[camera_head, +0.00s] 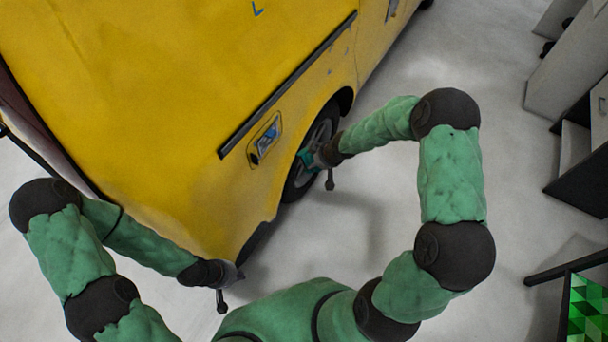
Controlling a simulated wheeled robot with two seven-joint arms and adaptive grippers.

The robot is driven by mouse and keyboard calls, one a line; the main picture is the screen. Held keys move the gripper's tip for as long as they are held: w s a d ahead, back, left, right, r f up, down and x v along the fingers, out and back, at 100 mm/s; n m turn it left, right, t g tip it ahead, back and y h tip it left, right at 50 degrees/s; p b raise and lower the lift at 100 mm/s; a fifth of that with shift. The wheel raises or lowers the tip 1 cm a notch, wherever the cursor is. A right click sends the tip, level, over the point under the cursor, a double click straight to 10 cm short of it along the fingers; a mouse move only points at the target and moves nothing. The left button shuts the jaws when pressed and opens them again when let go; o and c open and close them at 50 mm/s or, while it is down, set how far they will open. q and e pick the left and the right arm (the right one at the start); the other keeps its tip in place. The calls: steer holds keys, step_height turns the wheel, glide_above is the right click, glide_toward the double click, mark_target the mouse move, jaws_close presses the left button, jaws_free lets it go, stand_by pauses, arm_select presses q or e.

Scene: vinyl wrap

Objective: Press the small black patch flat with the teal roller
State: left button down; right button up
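The yellow vehicle (180,90) fills the upper left. My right gripper (313,161) is beside its wheel (318,135), with the teal roller (304,157) at its fingertips. The gripper looks shut on the roller, though its fingers are small and partly hidden. I cannot tell whether the roller touches the vehicle. My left gripper (238,277) is low by the vehicle's lower corner, with no object visible in it. Its fingers are too small to read. I cannot make out the small black patch.
A dark trim strip (288,85) and a framed blue fitting (265,139) are on the vehicle's side. Blue corner marks (257,9) show higher up. Grey cabinets (568,75) stand at the right.

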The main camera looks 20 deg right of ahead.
steer(key=shift+s+a+f+n+t+y+b, duration=0.15)
steer(key=shift+n+t+y+b, duration=0.25)
steer(key=shift+t, duration=0.5)
steer(key=shift+s+a+n+t+y, duration=0.15)
steer(key=shift+a+n+t+y, duration=0.15)
steer(key=shift+a+t+y, duration=0.15)
steer(key=s+a+r+n+t+y+b, duration=0.2)
steer(key=s+a+r+n+t+y, duration=0.1)
steer(key=s+a+r+y, duration=0.25)
steer(key=w+a+b, duration=0.1)
steer(key=w+a, duration=0.3)
steer(key=w, duration=0.1)
steer(key=shift+w+a+h+b, duration=0.15)
steer(key=shift+w+h+b, duration=0.15)
steer(key=shift+w+b, duration=0.05)
steer(key=shift+w+a+f, duration=0.1)
steer(key=shift+w+a, duration=0.35)
steer(key=shift+w, duration=0.15)
steer(key=shift+d, duration=0.1)
steer(key=shift+w+d, duration=0.6)
steer(key=shift+d, duration=0.25)
steer(key=shift+w+d, duration=0.1)
